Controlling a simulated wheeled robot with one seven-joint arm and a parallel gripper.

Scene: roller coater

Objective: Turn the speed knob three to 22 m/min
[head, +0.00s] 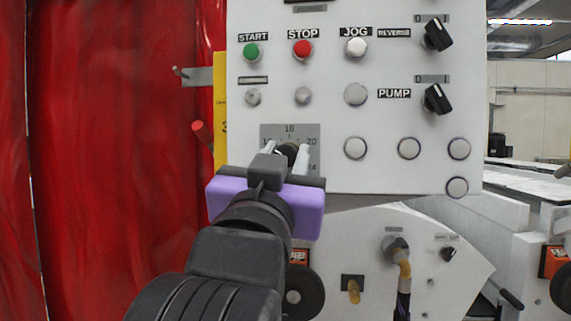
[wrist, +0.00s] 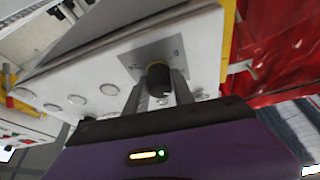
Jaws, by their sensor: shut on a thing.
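The speed knob (head: 290,149) is a small black knob on a grey scale plate (head: 308,132), low on the white control panel. The numbers 16 or 10, 20 and 24 seem to show on the plate, but they are small. My gripper (head: 287,155) is at the plate, with one finger on each side of the knob, shut on it. The wrist view shows the knob (wrist: 158,78) between the two grey fingers (wrist: 157,92). The knob's pointer and the setting it stands at cannot be made out; my gripper covers the lower part of the plate.
Above are a green START button (head: 252,51), a red STOP button (head: 303,49) and a white JOG button (head: 356,47). Black REVERSE (head: 437,35) and PUMP (head: 436,99) switches are at right. A red curtain (head: 110,150) hangs at left. A hose connector (head: 397,250) sits below.

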